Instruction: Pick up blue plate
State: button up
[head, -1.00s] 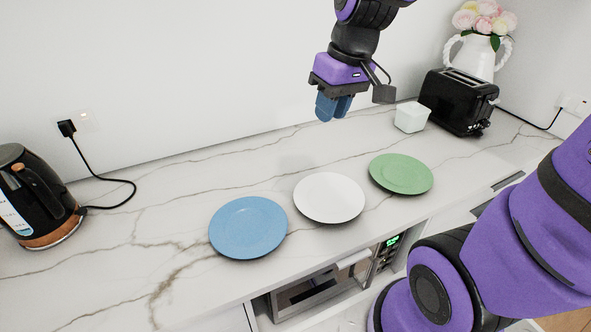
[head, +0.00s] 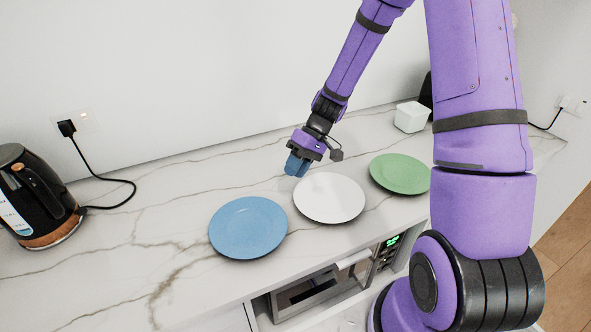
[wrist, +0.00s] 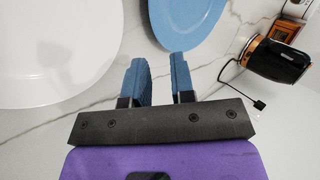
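The blue plate (head: 248,228) lies flat on the marble counter, left of the white plate (head: 330,198). My gripper (head: 296,166) is above the counter, behind the gap between these two plates, and apart from both. In the wrist view my gripper (wrist: 160,62) shows two blue fingers spread apart with nothing between them. The blue plate (wrist: 188,22) is beyond the fingertips there, cut off by the top edge. The white plate (wrist: 55,50) fills the upper left of that view.
A green plate (head: 400,174) lies right of the white plate. A black kettle (head: 38,200) stands at the far left with its cord on the counter. A white square container (head: 411,117) stands at the back right. A microwave (head: 315,290) sits below the counter's front edge.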

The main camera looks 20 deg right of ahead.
aim_at(275, 207)
jog(key=shift+w+f, duration=0.1)
jog(key=shift+f, duration=0.25)
jog(key=shift+a, duration=0.1)
jog(key=x, duration=1)
jog(key=shift+a+f, duration=0.2)
jog(key=shift+f, duration=0.1)
grip_shut()
